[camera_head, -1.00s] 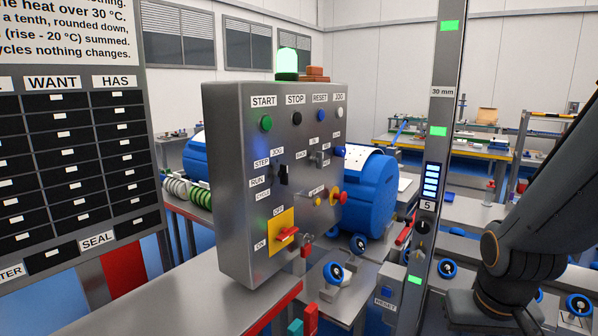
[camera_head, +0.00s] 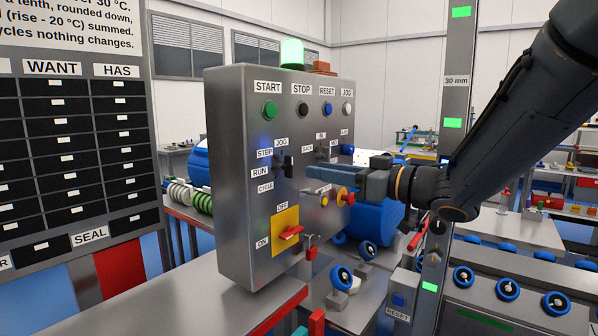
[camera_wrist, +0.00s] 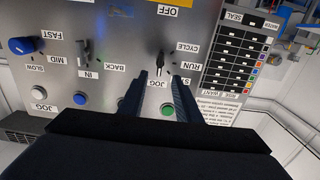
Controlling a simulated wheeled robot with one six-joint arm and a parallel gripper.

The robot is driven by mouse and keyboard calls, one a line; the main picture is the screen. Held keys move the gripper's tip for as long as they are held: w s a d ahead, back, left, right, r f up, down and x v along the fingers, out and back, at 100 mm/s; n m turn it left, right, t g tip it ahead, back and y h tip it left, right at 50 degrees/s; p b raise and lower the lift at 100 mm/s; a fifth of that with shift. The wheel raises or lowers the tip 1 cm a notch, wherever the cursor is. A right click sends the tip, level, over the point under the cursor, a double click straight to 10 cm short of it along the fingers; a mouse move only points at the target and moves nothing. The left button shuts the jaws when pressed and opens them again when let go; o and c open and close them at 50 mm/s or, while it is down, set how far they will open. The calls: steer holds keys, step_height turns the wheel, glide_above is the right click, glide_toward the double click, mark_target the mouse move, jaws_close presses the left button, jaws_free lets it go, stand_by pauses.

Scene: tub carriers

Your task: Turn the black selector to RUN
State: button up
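The black selector (camera_head: 284,165) is on the front of the grey control panel (camera_head: 235,185). The labels STEP, JOG, RUN (camera_head: 260,173) and CYCLE are around it. Its handle stands roughly upright; I cannot tell which label it points at. In the wrist view, upside down, the selector (camera_wrist: 160,65) shows between and just beyond my fingertips, with RUN (camera_wrist: 196,66) to its right. My gripper (camera_head: 311,178) is in front of the panel, to the right of the selector. In the wrist view my gripper (camera_wrist: 160,78) is open, fingers apart, with no visible contact.
A red-handled switch (camera_head: 291,232) on a yellow plate is below the selector. A red emergency button (camera_head: 347,196) and another lever selector (camera_head: 323,152) are close to my gripper. A row of push buttons runs above. A blue motor (camera_head: 375,222) stands behind the panel.

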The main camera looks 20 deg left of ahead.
mark_target(292, 166)
steer(key=p+x, duration=0.1)
steer(key=x, duration=0.6)
steer(key=shift+a, duration=0.15)
jaws_close()
